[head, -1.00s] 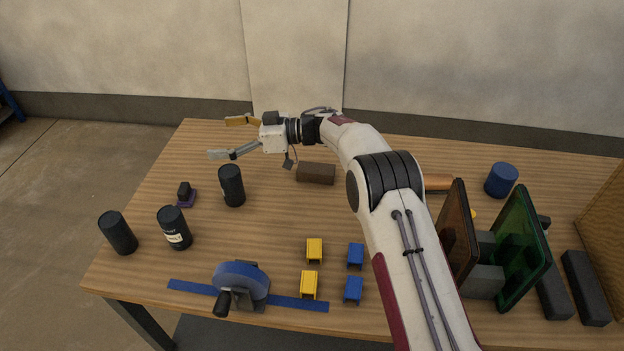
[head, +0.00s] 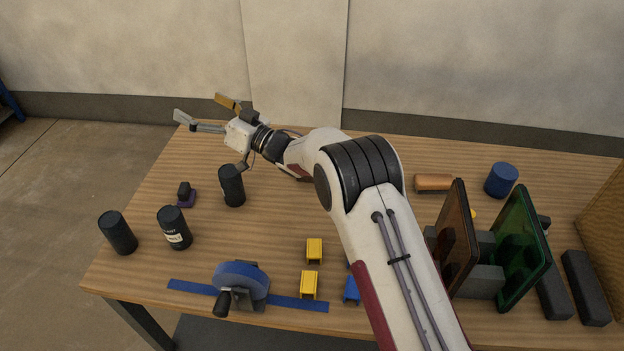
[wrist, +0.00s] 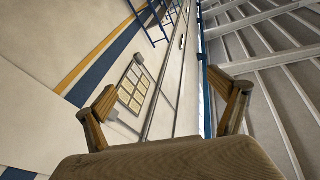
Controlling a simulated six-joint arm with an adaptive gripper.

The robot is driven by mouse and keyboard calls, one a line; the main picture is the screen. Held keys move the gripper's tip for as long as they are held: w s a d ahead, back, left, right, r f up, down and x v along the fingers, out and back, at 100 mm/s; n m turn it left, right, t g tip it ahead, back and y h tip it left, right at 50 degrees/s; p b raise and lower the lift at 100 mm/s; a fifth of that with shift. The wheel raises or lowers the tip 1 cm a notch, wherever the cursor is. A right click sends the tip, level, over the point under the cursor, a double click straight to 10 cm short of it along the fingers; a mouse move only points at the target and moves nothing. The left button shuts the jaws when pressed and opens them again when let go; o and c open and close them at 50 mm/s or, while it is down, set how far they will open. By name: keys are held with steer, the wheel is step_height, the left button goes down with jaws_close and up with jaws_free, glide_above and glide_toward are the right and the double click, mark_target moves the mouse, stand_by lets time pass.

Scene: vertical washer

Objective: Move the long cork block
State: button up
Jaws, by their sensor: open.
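My gripper (head: 201,109) is open and empty, raised above the table's back left corner. In the wrist view its two fingers (wrist: 165,100) stand wide apart with only wall and ceiling beyond them. No long cork block can be made out for certain. A brown block that lay behind the arm one second ago is now mostly or wholly hidden by my arm. A tan-orange cylinder (head: 434,183) lies at the back, right of my arm.
Black cylinders (head: 232,186) stand on the left. A blue wheel device (head: 240,282), yellow blocks (head: 314,251) and a blue block (head: 351,290) are in front. Brown (head: 457,240) and green (head: 523,250) panels stand right, near a blue cylinder (head: 501,180).

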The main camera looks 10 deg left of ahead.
steer(key=d+f+m+t+h, duration=0.2)
steer(key=d+f+m+h, duration=0.2)
steer(key=d+f+h, duration=0.2)
steer(key=d+f+m+t+h, duration=0.2)
steer(key=d+f+m+h, duration=0.2)
steer(key=d, duration=0.7)
steer(key=d+f+m+t+h, duration=0.2)
steer(key=d+f+m+h, duration=0.2)
steer(key=d+f+h, duration=0.5)
steer(key=shift+w+d+f+t, duration=0.15)
steer(key=shift+f+t, duration=0.05)
steer(key=shift+f, duration=0.3)
steer(key=shift+w+d+f+t, duration=0.1)
steer(key=shift+f+t, duration=0.1)
steer(key=shift+f, duration=0.3)
steer(key=shift+s+d+f, duration=0.1)
steer(key=shift+d+f, duration=0.1)
steer(key=shift+d, duration=0.05)
steer(key=shift+n, duration=0.4)
steer(key=shift+x, duration=3.9)
steer(key=shift+d+f, duration=0.1)
